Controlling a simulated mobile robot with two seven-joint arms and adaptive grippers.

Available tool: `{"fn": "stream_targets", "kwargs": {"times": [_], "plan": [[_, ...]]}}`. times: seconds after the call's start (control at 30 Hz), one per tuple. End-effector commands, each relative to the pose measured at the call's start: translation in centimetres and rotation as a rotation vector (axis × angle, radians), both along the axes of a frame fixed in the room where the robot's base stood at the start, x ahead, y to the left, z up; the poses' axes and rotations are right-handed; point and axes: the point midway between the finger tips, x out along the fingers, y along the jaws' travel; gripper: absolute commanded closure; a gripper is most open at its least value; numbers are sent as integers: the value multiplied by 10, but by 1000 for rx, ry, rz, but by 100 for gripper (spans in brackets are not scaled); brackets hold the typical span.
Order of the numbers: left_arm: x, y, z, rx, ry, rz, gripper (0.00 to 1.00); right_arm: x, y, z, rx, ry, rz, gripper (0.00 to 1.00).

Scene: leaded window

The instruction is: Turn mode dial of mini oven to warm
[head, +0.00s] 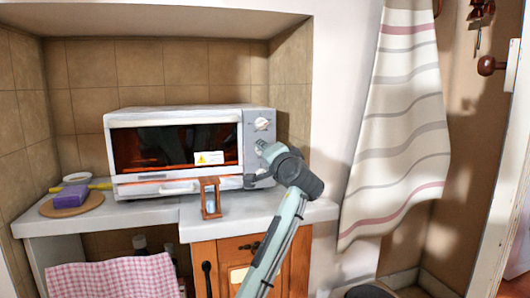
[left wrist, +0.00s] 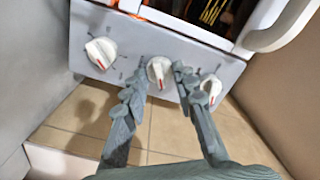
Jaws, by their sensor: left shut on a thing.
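The mini oven (head: 185,112) is white and stands on the counter, its glass door glowing orange inside. Its right-hand panel carries a column of white dials, and the top dial (head: 262,124) shows in the head view. In the left wrist view, turned sideways, there are three dials with red marks: one at left (left wrist: 100,53), the middle dial (left wrist: 159,72) and one at right (left wrist: 212,88). My left gripper (left wrist: 160,74) is shut on the middle dial, a finger on each side. In the head view my left gripper (head: 258,158) hides the lower panel. Dial labels are unreadable. My right gripper is out of view.
A wooden hourglass (head: 210,198) stands on the counter in front of the oven. A purple block (head: 75,197) lies on a round board at left. The tiled wall (left wrist: 95,115) is close beside the panel. A striped curtain (head: 400,130) hangs at right.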

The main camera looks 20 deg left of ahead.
Motion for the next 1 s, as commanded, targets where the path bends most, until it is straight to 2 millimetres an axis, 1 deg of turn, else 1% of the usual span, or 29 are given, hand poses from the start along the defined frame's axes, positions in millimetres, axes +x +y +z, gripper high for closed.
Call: {"fn": "stream_targets", "kwargs": {"times": [0.2,0.6,0.63,0.7,0.77,1.0], "plan": [[0,-1,1,30,18,-2,100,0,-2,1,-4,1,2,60],[0,-1,1,33,19,-2,100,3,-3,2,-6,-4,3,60],[0,-1,1,33,19,-2,69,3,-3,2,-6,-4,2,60],[0,-1,1,33,19,-2,60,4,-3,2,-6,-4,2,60],[0,-1,1,33,20,-1,53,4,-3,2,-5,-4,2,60],[0,-1,0,32,21,-1,53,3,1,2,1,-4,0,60]]}}
